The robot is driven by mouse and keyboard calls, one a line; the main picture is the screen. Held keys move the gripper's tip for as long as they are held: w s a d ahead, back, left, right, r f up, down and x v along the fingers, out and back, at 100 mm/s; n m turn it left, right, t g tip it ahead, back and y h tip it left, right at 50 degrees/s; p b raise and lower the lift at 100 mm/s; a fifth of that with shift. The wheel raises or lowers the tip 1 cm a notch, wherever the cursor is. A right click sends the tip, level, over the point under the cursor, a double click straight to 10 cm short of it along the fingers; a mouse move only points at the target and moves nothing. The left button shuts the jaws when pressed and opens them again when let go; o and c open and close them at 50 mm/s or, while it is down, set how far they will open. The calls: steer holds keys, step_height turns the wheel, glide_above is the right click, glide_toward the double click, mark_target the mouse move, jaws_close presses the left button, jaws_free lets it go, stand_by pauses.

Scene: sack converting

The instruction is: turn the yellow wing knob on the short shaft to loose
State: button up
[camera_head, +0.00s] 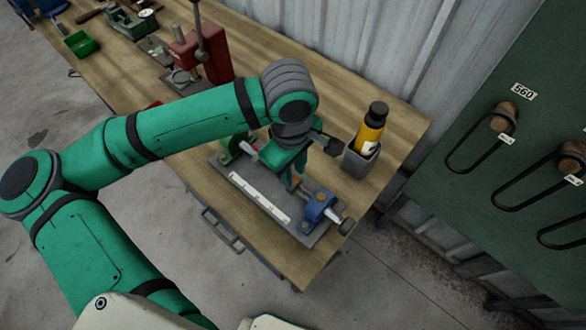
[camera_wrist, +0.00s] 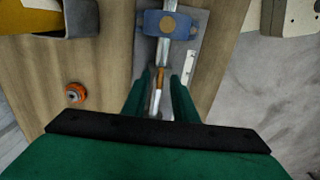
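My gripper (camera_head: 294,181) is over the middle of a grey fixture plate on the bench. In the wrist view my gripper (camera_wrist: 162,88) has its two green fingers apart, one on each side of a metal shaft (camera_wrist: 164,52). A small orange-yellow piece (camera_wrist: 157,84) on the shaft line shows between them; it may be the wing knob, but its wings are not clear. A gap shows beside it. The shaft runs to a blue block (camera_head: 318,207) with a tan round face, also in the wrist view (camera_wrist: 153,22). My fingers hide part of the shaft.
A white scale strip (camera_head: 259,198) lies along the plate (camera_head: 222,176). A yellow bottle (camera_head: 371,130) stands in a grey holder (camera_head: 360,162) behind. A small orange round part (camera_wrist: 75,92) lies on the bench left of my fingers. A red press (camera_head: 208,55) stands farther left.

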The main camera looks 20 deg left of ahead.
steer(key=shift+f, duration=0.15)
jaws_close()
steer(key=shift+n, duration=0.4)
steer(key=n, duration=0.6)
steer(key=shift+n, duration=0.3)
steer(key=n, duration=1)
steer(key=shift+n, duration=0.4)
